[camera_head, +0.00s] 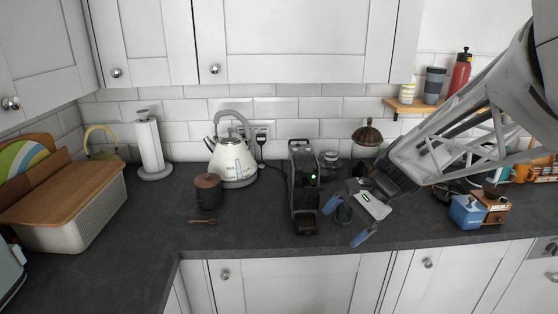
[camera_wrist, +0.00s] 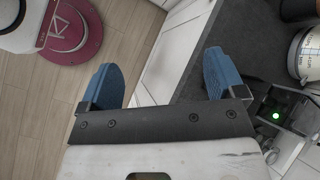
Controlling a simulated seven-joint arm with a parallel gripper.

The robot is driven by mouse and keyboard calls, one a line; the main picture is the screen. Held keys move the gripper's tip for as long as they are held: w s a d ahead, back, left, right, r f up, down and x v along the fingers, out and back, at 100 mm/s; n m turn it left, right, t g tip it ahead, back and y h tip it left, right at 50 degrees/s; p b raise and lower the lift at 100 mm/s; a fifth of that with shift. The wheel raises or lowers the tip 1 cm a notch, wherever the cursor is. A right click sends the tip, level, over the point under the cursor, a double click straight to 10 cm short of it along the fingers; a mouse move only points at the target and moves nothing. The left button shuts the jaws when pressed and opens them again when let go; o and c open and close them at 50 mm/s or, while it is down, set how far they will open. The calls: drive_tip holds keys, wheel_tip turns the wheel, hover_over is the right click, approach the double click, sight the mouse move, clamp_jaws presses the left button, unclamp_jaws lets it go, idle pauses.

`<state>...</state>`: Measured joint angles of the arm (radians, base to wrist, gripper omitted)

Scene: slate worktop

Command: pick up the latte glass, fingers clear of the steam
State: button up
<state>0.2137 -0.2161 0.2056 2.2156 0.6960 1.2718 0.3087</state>
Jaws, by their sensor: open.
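No glass and no steam show there.
A cream kettle (camera_head: 232,160) and a brown-lidded canister (camera_head: 208,190) stand left of the machine. A blue-and-wood grinder-like box (camera_head: 468,211) is at right. The worktop's front edge (camera_head: 330,249) runs close below my gripper.

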drive_tip(key=w+d+f+m+t+y, duration=0.3)
drive_tip(key=w+d, duration=0.5)
drive_tip(key=w, duration=0.4)
drive_tip(key=w+d+f+m+t+y, duration=0.3)
drive_tip(key=w+d+f+m+y, duration=0.2)
drive_tip(key=w, duration=0.7)
drive_tip(key=d+m+y, duration=0.1)
drive_tip(key=d+m, duration=0.1)
drive_tip(key=m, duration=0.1)
drive_tip(key=shift+w+d+f+m+t, duration=0.2)
drive_tip(key=shift+w+d+m+t, duration=0.1)
drive_tip(key=shift+w+d, duration=0.1)
drive_tip(key=shift+f, duration=0.15)
approach(344, 208)
drive_tip(key=w, duration=0.1)
drive_tip(key=w+a+f, duration=0.1)
drive_tip(key=w, duration=0.1)
drive_tip(key=shift+w+a+f, duration=0.2)
drive_tip(key=shift+a+f, duration=0.05)
drive_tip(key=shift+w+a+f, duration=0.2)
drive_tip(key=shift+w+a, duration=0.05)
drive_tip(key=shift+a, duration=0.55)
drive_tip(key=shift+w+a, duration=0.15)
drive_tip(key=shift+a, duration=0.25)
drive_tip(key=shift+x, duration=2.5)
